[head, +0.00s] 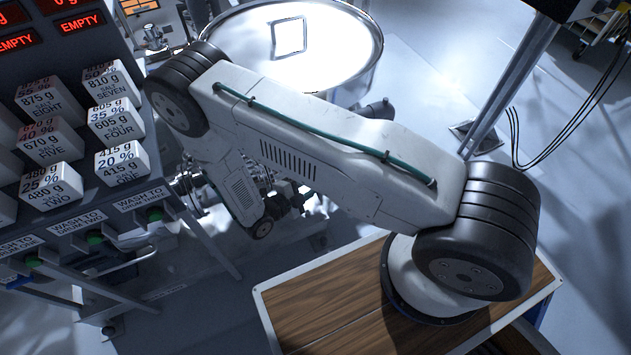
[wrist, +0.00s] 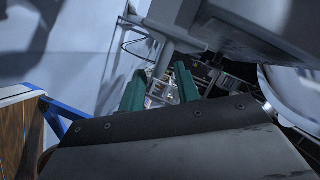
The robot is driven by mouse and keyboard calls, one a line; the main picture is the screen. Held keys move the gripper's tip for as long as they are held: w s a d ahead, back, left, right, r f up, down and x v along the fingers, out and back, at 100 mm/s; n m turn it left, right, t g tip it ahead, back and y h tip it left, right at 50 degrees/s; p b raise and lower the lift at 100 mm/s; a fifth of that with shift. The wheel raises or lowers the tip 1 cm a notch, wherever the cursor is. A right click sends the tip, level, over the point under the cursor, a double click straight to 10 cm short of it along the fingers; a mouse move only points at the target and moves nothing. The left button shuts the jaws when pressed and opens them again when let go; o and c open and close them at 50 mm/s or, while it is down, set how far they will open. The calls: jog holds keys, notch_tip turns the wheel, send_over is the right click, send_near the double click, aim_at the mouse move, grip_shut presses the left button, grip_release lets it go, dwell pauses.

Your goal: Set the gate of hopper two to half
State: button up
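White salt blocks stand in rows on the rack at the left of the head view. The block marked TWO (head: 50,188) reads 480 g and 25 %. It sits near the left edge, in the front row beside the block marked ONE (head: 121,162). I cannot make out the gate of hopper two or its setting. My gripper (wrist: 160,88) shows in the wrist view with its two green fingers apart and nothing visible between them. It is clear of the rack's front. In the head view my arm mostly hides it.
Wash-to-drum labels (head: 138,199) and green knobs (head: 155,214) line the front below the blocks. A wide round bright drum (head: 330,50) stands behind my arm. Red EMPTY displays (head: 80,24) are at the upper left. Open floor (head: 440,90) lies to the right of the drum.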

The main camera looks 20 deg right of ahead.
jog(key=shift+x, duration=1.35)
grip_shut()
jog(key=shift+s, duration=0.1)
jog(key=shift+s, duration=1.95)
grip_release()
